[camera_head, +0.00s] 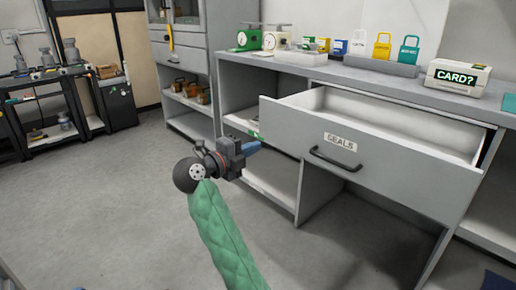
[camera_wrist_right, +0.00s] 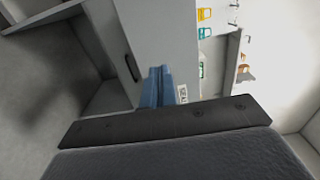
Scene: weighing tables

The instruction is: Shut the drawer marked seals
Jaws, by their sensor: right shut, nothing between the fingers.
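The drawer marked seals (camera_head: 395,170) is pulled well out of the grey counter, and its inside looks empty where I can see it. Its front has a SEALS label (camera_head: 340,142) and a dark bar handle (camera_head: 335,160). My right gripper (camera_head: 252,147) is shut and empty, just left of the drawer front and apart from the handle in the head view. In the right wrist view its blue fingers (camera_wrist_right: 160,88) are together, with the drawer front (camera_wrist_right: 165,35) beyond them and the label (camera_wrist_right: 182,93) beside their tips. I cannot tell whether they touch the front.
The counter top (camera_head: 300,72) holds green and white scales (camera_head: 249,38), coloured padlocks (camera_head: 382,46) and a CARD? box (camera_head: 457,77). Open shelves (camera_head: 270,180) lie below. A grey cabinet (camera_head: 183,60) stands behind. The floor (camera_head: 110,200) on the left is clear.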

